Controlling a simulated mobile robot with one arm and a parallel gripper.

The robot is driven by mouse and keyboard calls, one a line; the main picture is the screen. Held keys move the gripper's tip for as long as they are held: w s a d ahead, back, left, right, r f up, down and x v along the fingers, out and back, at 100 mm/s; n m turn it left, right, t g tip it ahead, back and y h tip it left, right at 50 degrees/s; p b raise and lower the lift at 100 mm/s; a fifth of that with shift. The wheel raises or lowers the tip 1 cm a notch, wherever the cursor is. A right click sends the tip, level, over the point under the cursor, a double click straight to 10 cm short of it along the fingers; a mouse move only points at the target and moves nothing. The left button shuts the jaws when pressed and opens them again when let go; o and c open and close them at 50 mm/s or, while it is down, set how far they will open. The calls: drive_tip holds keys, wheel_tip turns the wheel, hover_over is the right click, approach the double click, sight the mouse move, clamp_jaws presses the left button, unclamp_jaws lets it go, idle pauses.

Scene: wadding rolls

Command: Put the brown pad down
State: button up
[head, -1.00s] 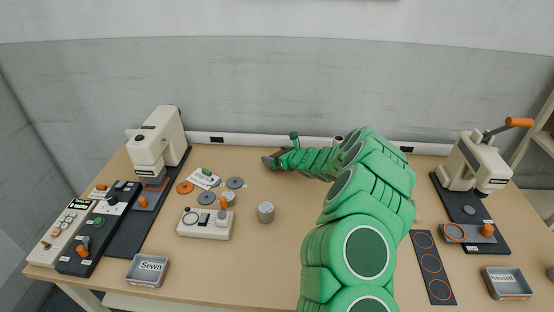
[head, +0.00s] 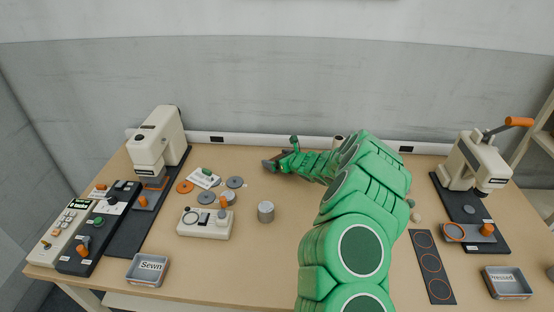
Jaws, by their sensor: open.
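My green arm reaches across the table, and my dark gripper (head: 270,164) is over the back middle of it, small in view. Its jaws are open, and I see nothing held between them. I cannot make out a brown pad for certain; my arm hides part of the table. An orange disc (head: 185,187) lies flat left of my gripper. Grey discs (head: 235,183) lie near it, apart from my gripper.
A cream press (head: 157,140) stands at the left and another with an orange handle (head: 478,160) at the right. A Sewn tray (head: 147,270), a grey cylinder (head: 266,212), a cream box (head: 205,224) and a dark ringed strip (head: 431,265) are on the table.

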drive_tip(key=shift+v, duration=1.1)
drive_tip(key=v, duration=0.8)
drive_tip(key=shift+s+d+r, duration=0.1)
drive_tip(key=shift+d+r, duration=0.05)
drive_tip(key=shift+d, duration=0.1)
drive_tip(key=shift+s+d+r, duration=0.2)
drive_tip(key=shift+s+d, duration=0.05)
drive_tip(key=shift+s, duration=0.15)
